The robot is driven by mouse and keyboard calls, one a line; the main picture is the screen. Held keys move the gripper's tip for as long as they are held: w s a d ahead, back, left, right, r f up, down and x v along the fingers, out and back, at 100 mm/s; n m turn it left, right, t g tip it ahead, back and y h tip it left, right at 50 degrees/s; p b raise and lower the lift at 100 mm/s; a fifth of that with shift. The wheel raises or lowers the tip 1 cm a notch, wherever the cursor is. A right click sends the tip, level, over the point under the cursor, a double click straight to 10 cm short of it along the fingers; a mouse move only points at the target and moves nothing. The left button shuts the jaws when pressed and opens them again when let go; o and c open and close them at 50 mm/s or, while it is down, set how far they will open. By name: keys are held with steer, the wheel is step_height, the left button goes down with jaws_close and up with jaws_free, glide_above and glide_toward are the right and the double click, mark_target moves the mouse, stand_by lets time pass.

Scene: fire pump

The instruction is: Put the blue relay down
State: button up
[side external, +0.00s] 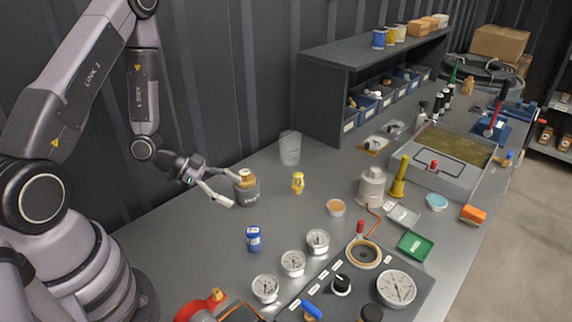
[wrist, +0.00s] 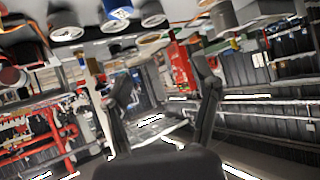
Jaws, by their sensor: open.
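A small blue relay (side external: 253,239) with a pale label stands on the grey bench, in front of and apart from my gripper. A blue piece that looks like the same relay shows at the top of the wrist view (wrist: 117,9). My gripper (side external: 235,190) is open, with its fingers spread left of a dark grey cup (side external: 246,192) that holds a tan item. I cannot tell whether the fingers touch the cup. In the wrist view my two fingers (wrist: 165,80) are apart with nothing held between them.
Several round white gauges (side external: 293,263) stand in front of the relay. A yellow fitting (side external: 298,183) and a clear tumbler (side external: 289,148) stand beyond the cup. Bare bench (side external: 185,238) lies left of the relay. A dark shelf with bins (side external: 345,75) stands at the back.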

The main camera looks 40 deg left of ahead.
steer(key=w+a+r+n+y, duration=0.15)
steer(key=a+r+y, duration=0.3)
steer(key=r, duration=0.45)
steer(key=a+r+n+y, duration=0.35)
steer(key=r+y, duration=0.25)
steer(key=r, duration=0.2)
steer(key=s+d+r+n, duration=0.3)
steer(key=s+r, duration=0.2)
steer(key=s, duration=0.4)
steer(key=s+d+r+n+g+h, duration=0.1)
steer(key=s+d+r+n, duration=0.2)
steer(key=s+r, duration=0.3)
steer(key=s, duration=0.3)
steer(key=shift+s+d+n+g, duration=0.3)
steer(key=shift+d, duration=0.1)
